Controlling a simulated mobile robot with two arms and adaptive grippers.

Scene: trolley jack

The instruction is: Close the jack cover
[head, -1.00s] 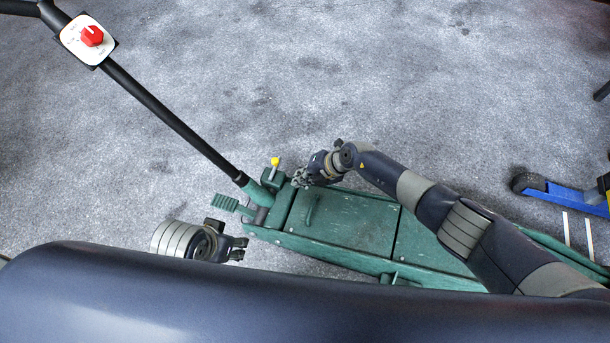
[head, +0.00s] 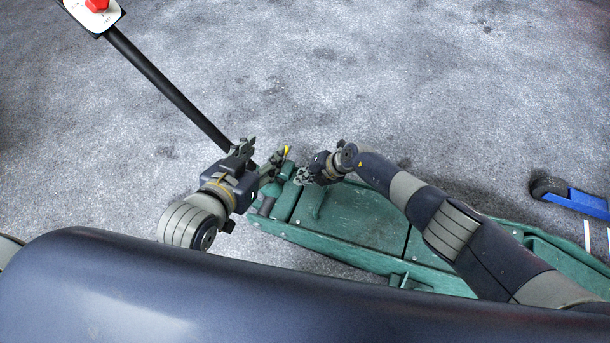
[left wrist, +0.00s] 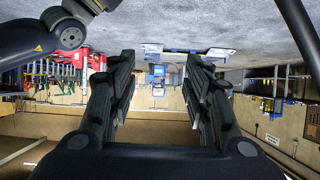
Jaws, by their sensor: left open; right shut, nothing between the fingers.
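The green trolley jack (head: 340,253) lies across the lower middle of the head view. Its green cover panel (head: 365,222) with a raised handle (head: 312,201) appears to lie flat on the body; I cannot tell whether it is fully closed. My right gripper (head: 303,177) is shut and empty at the panel's upper left corner; whether it touches is unclear. My left gripper (head: 262,155) is open and empty, above the jack's left end, hiding the base of the black lever. Its spread fingers also show in the left wrist view (left wrist: 158,72), with no jack cover between them.
A yellow-tipped part (head: 287,151) stands beside my left fingers. A blue object (head: 580,202) lies at right. The grey floor beyond the jack is clear.

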